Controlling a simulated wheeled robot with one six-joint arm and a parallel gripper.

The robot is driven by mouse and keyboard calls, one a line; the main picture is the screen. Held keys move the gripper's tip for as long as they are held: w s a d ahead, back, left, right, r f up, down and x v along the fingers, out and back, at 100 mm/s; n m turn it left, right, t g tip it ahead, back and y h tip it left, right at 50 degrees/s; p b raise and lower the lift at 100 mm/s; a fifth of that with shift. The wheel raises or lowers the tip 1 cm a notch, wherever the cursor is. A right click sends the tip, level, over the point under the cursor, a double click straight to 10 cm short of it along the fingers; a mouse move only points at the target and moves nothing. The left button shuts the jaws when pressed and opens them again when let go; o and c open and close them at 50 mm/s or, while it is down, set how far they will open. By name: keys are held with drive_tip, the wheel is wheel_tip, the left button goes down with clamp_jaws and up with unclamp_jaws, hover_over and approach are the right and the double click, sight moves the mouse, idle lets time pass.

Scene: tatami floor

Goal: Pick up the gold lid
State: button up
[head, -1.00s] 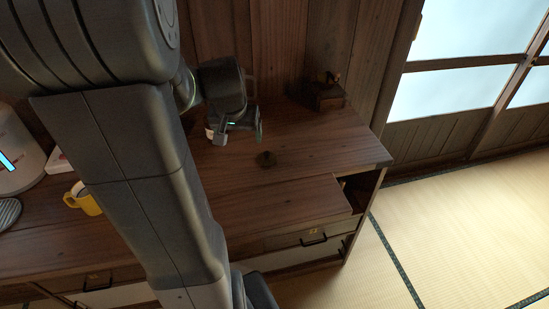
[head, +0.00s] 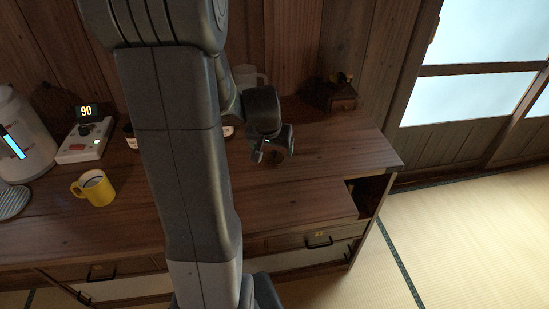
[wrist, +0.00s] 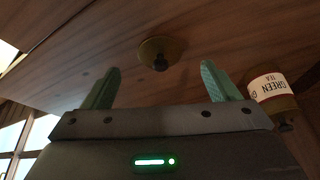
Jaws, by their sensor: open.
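The gold lid (wrist: 160,52) is a small round disc with a dark knob, lying on the wooden counter. In the wrist view it sits beyond and between my two green fingertips, apart from them. In the head view the lid (head: 277,159) is a small dark shape just below my gripper (head: 272,152), partly hidden by it. My gripper (wrist: 160,82) is open with nothing between its fingers. A canister labelled green tea (wrist: 272,95) stands to the right of the fingers in the wrist view.
A yellow mug (head: 95,190), a white device reading 90 (head: 84,143) and a white kettle-like appliance (head: 22,140) stand on the left of the counter (head: 300,205). A dark wooden box (head: 335,95) stands at the back right. The counter's right front is clear.

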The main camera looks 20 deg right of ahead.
sight(274, 154)
drive_tip(key=shift+x, duration=2.6)
drive_tip(key=shift+w+d+r, duration=0.1)
drive_tip(key=shift+w, duration=0.05)
drive_tip(key=c, duration=1.1)
drive_tip(key=shift+o, duration=0.2)
